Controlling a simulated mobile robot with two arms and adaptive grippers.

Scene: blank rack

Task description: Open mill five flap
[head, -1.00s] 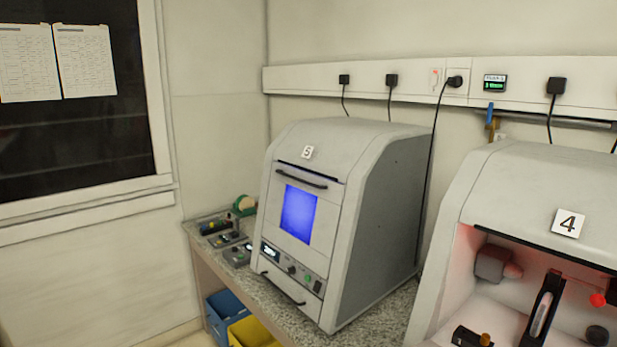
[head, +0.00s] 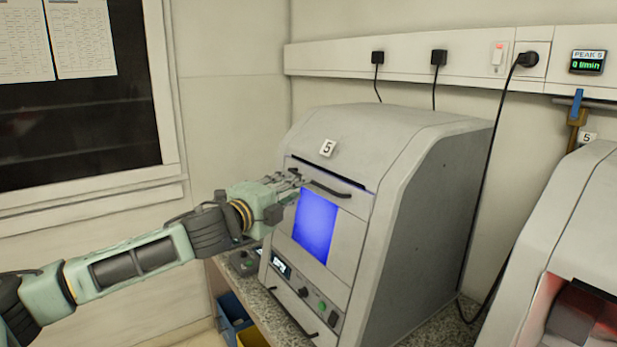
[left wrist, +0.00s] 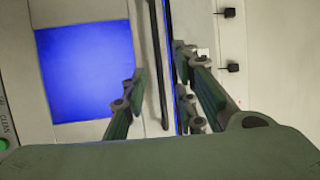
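Mill five (head: 425,200) is a grey cabinet with a number 5 label, standing on the bench. Its front flap (head: 348,250) has a blue lit window (head: 315,226) and a dark bar handle (head: 328,190) near its top edge. My left gripper (head: 293,180) is at the left end of the handle. In the left wrist view the handle (left wrist: 157,65) runs between the spread fingers of my left gripper (left wrist: 160,85), which are open; I cannot tell that they touch it. My right gripper is not in view.
Another mill (head: 560,235) stands close on the right, reddish inside. Cables hang from the wall trunking (head: 400,62) behind. Small devices (head: 243,262) sit on the bench left of mill five. A blue bin (head: 232,310) is below.

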